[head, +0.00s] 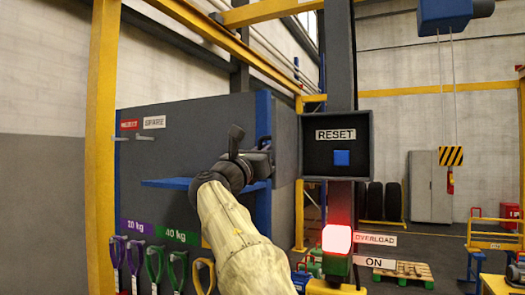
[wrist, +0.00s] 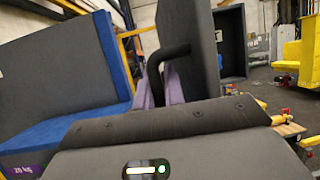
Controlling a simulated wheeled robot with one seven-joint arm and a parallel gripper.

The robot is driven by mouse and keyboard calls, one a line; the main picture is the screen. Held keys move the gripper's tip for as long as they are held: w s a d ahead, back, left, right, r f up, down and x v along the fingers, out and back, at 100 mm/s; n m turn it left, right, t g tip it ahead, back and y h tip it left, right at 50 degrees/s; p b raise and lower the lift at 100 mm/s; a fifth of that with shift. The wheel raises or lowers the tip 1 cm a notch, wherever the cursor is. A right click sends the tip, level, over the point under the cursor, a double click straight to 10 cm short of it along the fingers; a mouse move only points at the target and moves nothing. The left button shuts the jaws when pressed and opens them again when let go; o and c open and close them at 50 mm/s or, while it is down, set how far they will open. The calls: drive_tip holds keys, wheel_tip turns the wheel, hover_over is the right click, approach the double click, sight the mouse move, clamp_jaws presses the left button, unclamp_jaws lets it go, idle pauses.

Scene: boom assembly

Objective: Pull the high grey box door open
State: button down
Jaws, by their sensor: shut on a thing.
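The high grey box (head: 309,165) is fixed to a dark column. Its front is uncovered, showing a RESET label (head: 335,134) and a blue button (head: 341,158) inside. Its grey door (head: 287,140) stands swung out at the box's left side; in the wrist view the door (wrist: 202,45) is a tall panel seen at a steep angle. My gripper (wrist: 165,88) has its purple fingers shut on the black door handle (wrist: 155,68). In the head view my gripper (head: 268,152) is left of the door, and its fingertips are hard to make out.
A grey panel with a blue shelf (head: 165,183) and blue post stands behind and left of my arm. Coloured weight handles (head: 155,262) hang below. A lit red lamp (head: 337,239) is below the box. A yellow post (head: 102,130) stands at left.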

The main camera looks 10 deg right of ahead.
drive_tip(key=c, duration=1.8)
unclamp_jaws()
drive_tip(key=shift+o, duration=0.2)
drive_tip(key=b+v, duration=0.9)
drive_tip(key=v, duration=0.8)
drive_tip(key=shift+s+a+b, duration=0.15)
drive_tip(key=shift+a+b, duration=0.05)
drive_tip(key=shift+b, duration=0.2)
drive_tip(key=shift+f, duration=0.15)
